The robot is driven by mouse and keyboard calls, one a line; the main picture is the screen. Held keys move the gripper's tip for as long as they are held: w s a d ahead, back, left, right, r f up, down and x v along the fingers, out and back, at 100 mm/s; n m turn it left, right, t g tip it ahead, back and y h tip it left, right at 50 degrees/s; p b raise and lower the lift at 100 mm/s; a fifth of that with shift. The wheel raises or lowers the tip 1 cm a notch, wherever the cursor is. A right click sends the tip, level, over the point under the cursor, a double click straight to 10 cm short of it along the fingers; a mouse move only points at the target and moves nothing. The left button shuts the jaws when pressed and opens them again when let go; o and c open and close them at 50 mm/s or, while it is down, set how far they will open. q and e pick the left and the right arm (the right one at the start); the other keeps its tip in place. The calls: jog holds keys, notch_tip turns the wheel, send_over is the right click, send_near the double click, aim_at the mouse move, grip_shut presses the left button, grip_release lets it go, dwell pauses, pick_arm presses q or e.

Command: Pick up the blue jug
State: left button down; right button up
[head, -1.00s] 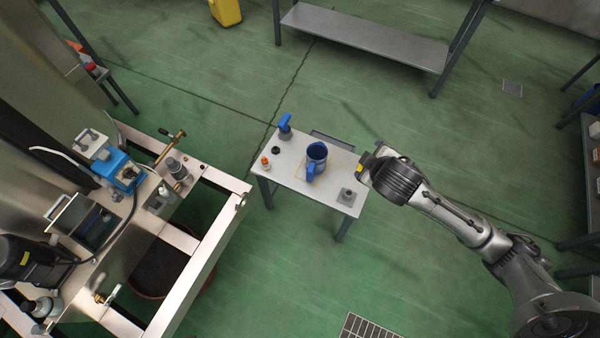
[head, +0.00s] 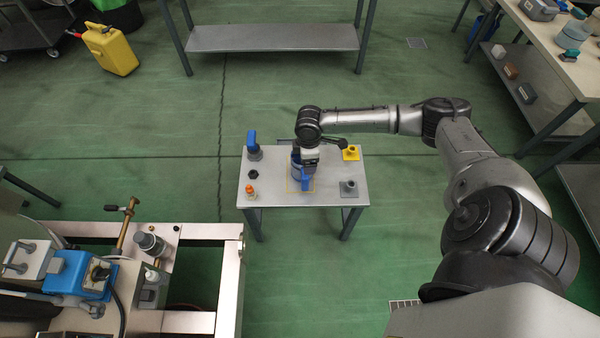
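The blue jug (head: 306,184) stands on the small grey table, inside a thin yellow outline, with its handle side toward the table's near edge. My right gripper (head: 309,160) is over the jug, pointing down, and hides much of its top. I cannot tell whether the fingers touch the jug or are open or shut. My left gripper is not in view.
The small table (head: 270,194) also holds a blue-topped item (head: 253,147), a black knob (head: 253,174), an orange-topped item (head: 250,190), a yellow fitting (head: 350,154) and a grey fitting (head: 348,188). A metal-framed machine (head: 200,232) stands at the lower left.

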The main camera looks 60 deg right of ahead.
aim_at(305, 176)
jog(key=f, duration=0.2)
jog(key=f+b, duration=0.1)
jog(key=f, duration=0.1)
jog(key=a+f+b, duration=0.1)
jog(key=f, duration=0.1)
jog(key=shift+w, duration=0.4)
jog(key=shift+s+d+f, duration=0.15)
jog(key=shift+d+f, duration=0.05)
jog(key=shift+f, duration=0.35)
jog(key=shift+f+b, duration=0.5)
notch_tip(305, 176, down, 4)
jog(key=b, duration=0.2)
jog(key=shift+d+f+b, duration=0.1)
jog(key=shift+f+b, duration=0.1)
jog(key=shift+b, duration=0.2)
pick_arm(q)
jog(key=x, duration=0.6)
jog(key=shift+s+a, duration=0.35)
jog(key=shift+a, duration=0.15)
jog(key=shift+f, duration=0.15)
pick_arm(e)
jog(key=shift+c, duration=0.4)
jog(key=shift+c, duration=0.7)
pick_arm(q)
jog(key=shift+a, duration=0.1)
pick_arm(e)
jog(key=shift+r, duration=0.1)
grip_shut()
